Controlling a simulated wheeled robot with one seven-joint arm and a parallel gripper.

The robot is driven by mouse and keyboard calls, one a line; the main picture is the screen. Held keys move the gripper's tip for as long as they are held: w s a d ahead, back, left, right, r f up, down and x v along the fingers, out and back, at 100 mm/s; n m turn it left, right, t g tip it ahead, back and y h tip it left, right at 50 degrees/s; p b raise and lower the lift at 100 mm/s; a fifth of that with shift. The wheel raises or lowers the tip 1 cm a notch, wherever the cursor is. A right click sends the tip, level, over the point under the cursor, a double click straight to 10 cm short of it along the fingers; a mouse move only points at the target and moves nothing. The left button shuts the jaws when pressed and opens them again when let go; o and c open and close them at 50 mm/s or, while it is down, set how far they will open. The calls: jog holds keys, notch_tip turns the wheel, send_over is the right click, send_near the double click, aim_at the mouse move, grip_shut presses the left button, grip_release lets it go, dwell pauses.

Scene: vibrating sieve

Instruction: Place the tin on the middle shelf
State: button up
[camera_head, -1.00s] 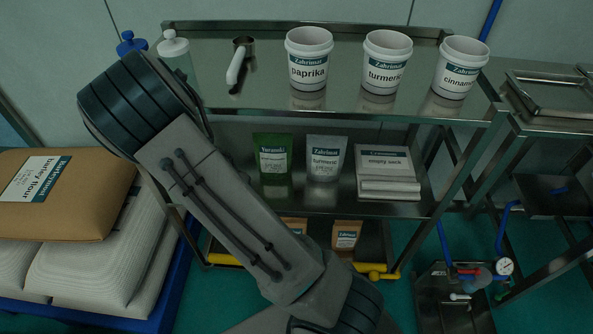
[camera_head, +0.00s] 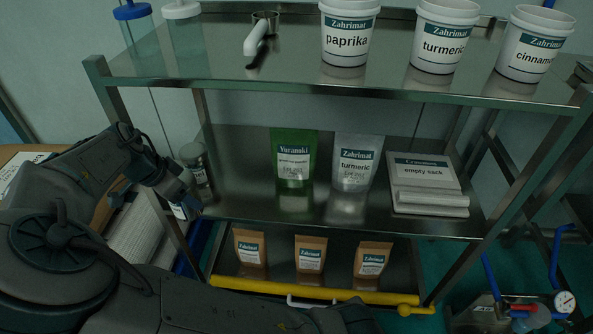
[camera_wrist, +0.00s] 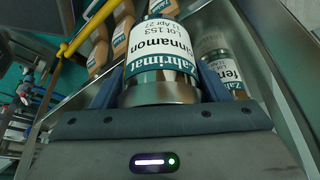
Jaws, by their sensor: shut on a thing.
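The tin (camera_wrist: 163,65) is a metal cylinder with a white and teal "Zahrimat cinnamon" label. My gripper (camera_wrist: 160,88) is shut on it, with one finger on each side in the wrist view. In the head view, my gripper (camera_head: 184,195) is at the left end of the rack, beside the edge of the middle shelf (camera_head: 240,196). Only part of the held tin shows there, with a bit of its label (camera_head: 180,211). I cannot tell whether it touches the shelf. A second tin (camera_head: 196,166) stands at the shelf's left end; its label in the wrist view (camera_wrist: 222,68) begins "fen".
On the middle shelf are a green pouch (camera_head: 294,160), a silver turmeric pouch (camera_head: 355,165) and a stack of empty sacks (camera_head: 428,185). Bare shelf lies left of the green pouch. Brown pouches (camera_head: 310,255) stand below. White tubs (camera_head: 447,35) stand on the top shelf.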

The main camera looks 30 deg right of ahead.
jog(key=w+d+b, duration=0.2)
jog(key=d, duration=0.3)
jog(key=w+d+b, duration=0.1)
jog(key=w+d, duration=0.1)
jog(key=d, duration=0.4)
jog(key=w+d+b, duration=0.2)
jog(key=d, duration=0.3)
jog(key=shift+w+d+b, duration=0.2)
jog(key=shift+w+b, duration=0.1)
jog(key=shift+w, duration=0.05)
jog(key=shift+w+d+f+b, duration=0.1)
jog(key=shift+f+b, duration=1.05)
jog(key=shift+f, duration=0.55)
jog(key=shift+f, duration=0.15)
jog(key=o, duration=1.1)
